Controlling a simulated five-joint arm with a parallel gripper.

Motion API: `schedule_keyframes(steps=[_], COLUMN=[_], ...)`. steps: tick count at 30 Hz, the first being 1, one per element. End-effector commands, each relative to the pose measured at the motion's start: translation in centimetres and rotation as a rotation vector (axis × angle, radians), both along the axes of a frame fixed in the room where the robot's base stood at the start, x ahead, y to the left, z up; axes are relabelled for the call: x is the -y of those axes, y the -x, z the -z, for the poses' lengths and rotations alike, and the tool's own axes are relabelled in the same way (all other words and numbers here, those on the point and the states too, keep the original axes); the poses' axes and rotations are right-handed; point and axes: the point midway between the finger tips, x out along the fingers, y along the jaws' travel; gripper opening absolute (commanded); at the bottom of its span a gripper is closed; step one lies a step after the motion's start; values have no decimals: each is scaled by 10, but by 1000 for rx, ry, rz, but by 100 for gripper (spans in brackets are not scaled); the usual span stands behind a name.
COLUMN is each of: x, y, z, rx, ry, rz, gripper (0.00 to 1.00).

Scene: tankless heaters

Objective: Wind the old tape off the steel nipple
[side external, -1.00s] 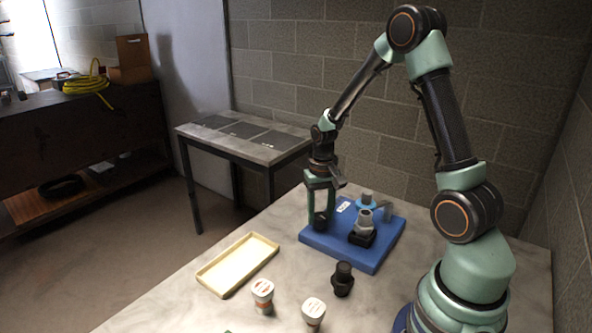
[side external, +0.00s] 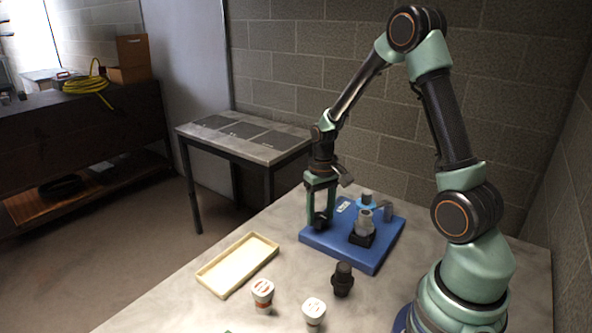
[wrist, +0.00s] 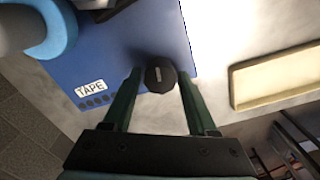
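A blue board (side external: 345,258) lies on the table, and part of it shows in the wrist view (wrist: 150,40). It carries a grey upright cylinder (side external: 364,219), perhaps the steel nipple, in a black block (side external: 361,240). A light-blue ring (side external: 359,205) sits around a grey cylinder close behind it; a similar ring (wrist: 58,28) shows at the wrist view's upper left. I cannot make out old tape on the nipple. My gripper (side external: 320,217) is low over the board's left end. Its fingers straddle a round black piece (wrist: 160,75); I cannot tell whether they grip it.
A white "TAPE" label (wrist: 90,88) is on the board. A shallow cream tray (side external: 237,264) lies to the left. Two white-topped cups (side external: 263,295) (side external: 314,312) and a black fitting (side external: 342,280) stand in front. A side table (side external: 240,137) stands behind.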

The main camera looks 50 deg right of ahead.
Motion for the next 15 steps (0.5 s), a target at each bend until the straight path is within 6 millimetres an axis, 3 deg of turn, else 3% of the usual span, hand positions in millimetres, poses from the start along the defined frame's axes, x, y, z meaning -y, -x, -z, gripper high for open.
schedule_keyframes(steps=[11,15], x=[0,1], y=[0,-1], z=[-1,-12], rx=[2,5], ry=[1,2], rz=[1,1], gripper=[78,78])
